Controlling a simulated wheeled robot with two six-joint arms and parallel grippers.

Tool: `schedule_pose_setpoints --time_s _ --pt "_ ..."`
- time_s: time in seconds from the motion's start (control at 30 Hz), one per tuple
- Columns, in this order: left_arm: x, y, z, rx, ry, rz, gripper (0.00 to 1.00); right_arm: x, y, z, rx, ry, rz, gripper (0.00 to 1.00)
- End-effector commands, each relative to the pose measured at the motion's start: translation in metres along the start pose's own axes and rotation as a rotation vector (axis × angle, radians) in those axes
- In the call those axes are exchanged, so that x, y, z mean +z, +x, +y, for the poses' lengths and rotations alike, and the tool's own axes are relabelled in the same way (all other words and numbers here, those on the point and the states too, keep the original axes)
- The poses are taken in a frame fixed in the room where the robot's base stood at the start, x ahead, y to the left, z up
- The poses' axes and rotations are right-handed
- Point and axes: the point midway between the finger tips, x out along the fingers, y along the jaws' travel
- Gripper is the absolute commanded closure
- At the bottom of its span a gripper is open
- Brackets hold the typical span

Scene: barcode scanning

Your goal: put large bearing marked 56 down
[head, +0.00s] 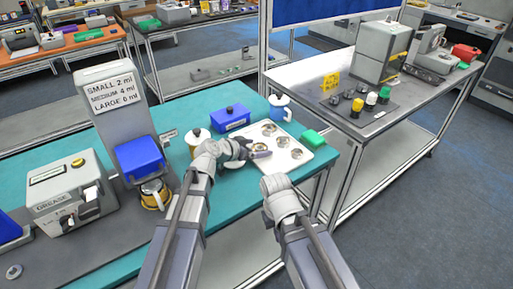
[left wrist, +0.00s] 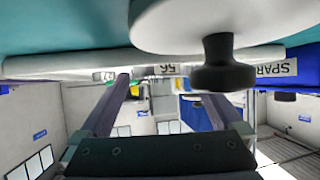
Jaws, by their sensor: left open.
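A pale tray (head: 289,162) lies on the teal bench and carries several metal ring bearings. One bearing (head: 260,147) sits at the fingers of my left gripper (head: 252,153), which is over the tray's left part. I cannot read the marks on the bearings in the head view.
A white canister with a black knob (head: 197,138) stands left of the tray; a blue box (head: 231,119) and white-blue jug (head: 280,106) stand behind it. A green block (head: 314,139) is to the right. The dispenser (head: 117,107) and grease machine (head: 72,190) stand left.

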Motion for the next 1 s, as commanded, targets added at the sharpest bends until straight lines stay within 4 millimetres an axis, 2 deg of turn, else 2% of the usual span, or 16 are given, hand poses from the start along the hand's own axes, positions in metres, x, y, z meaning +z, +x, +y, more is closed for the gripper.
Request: schedule_pose_setpoints --time_s 0.4,0.5,1.0 --pt "-0.003 -0.063 0.001 -0.001 -0.001 0.000 0.00 0.002 -0.033 0.003 0.000 0.000 0.000 1.00" --pt "-0.002 -0.073 0.001 -0.002 -0.001 0.000 0.00 0.002 -0.037 0.004 0.000 0.000 0.000 1.00" --pt "-0.001 -0.075 0.000 0.000 0.000 0.000 0.00 0.002 -0.037 0.004 0.000 0.000 0.000 1.00"
